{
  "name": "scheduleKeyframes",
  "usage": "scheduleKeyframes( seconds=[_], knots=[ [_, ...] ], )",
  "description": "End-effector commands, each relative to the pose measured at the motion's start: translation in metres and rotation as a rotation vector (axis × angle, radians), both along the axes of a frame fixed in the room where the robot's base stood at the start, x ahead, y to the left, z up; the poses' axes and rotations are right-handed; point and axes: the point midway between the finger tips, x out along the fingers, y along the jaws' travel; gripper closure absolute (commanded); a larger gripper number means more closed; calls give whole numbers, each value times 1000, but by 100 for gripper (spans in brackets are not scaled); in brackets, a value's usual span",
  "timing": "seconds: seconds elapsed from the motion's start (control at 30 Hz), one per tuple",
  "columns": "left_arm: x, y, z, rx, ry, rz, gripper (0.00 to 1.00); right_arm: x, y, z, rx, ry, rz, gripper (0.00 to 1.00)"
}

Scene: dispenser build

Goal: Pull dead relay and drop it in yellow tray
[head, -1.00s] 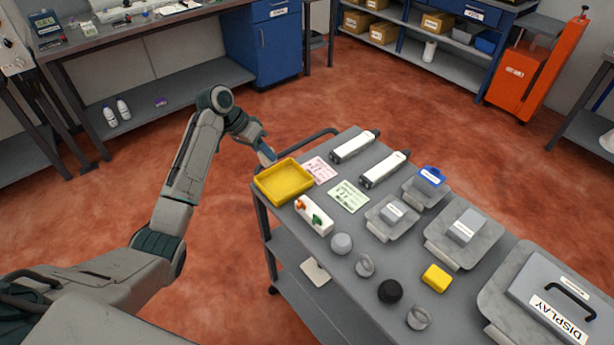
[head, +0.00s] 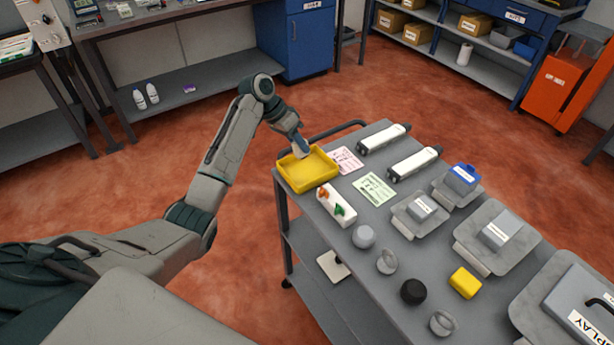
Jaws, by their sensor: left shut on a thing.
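The yellow tray (head: 309,185) lies on the far left corner of the grey cart top. My left gripper (head: 300,150) reaches over the tray's back left side, pointing down. It is shut on a small pale thing (head: 301,155), taken as the relay, mostly hidden by the fingers. The held thing is at or just above the tray; contact with it cannot be told. The visible tray floor looks empty. My right gripper is not in view.
On the cart (head: 318,251), a white block (head: 336,206) with orange and green parts stands near the tray. Pink (head: 345,160) and green (head: 375,188) cards, two white cylinders, knobs, a yellow block (head: 465,283) and several grey plates fill the top.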

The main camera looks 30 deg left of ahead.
Motion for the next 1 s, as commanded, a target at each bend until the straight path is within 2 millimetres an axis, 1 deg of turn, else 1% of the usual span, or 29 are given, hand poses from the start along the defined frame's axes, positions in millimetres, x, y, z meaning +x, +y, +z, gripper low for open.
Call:
scheduleKeyframes(
  seconds=[0.03, 0.3, 0.33, 0.43, 0.47, 0.77, 0.87, 1.0],
  knots=[
    [0, 0, -4, 1, -2, 0, 100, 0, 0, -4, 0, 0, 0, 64],
    [0, 0, -2, 0, -1, 0, 100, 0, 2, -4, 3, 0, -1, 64],
    [0, 0, -2, 0, -1, 0, 68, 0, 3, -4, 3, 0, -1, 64],
    [0, 0, -2, 0, -1, 0, 48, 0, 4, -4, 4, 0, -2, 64],
    [0, 0, -2, 0, -1, 0, 46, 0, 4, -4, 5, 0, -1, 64],
    [0, 1, -1, 0, -1, 1, 46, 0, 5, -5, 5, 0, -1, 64],
    [-1, 6, 6, 2, -3, 1, 46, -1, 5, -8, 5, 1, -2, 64],
    [-5, 19, 26, 4, -4, 1, 46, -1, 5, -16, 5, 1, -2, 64]
  ],
)
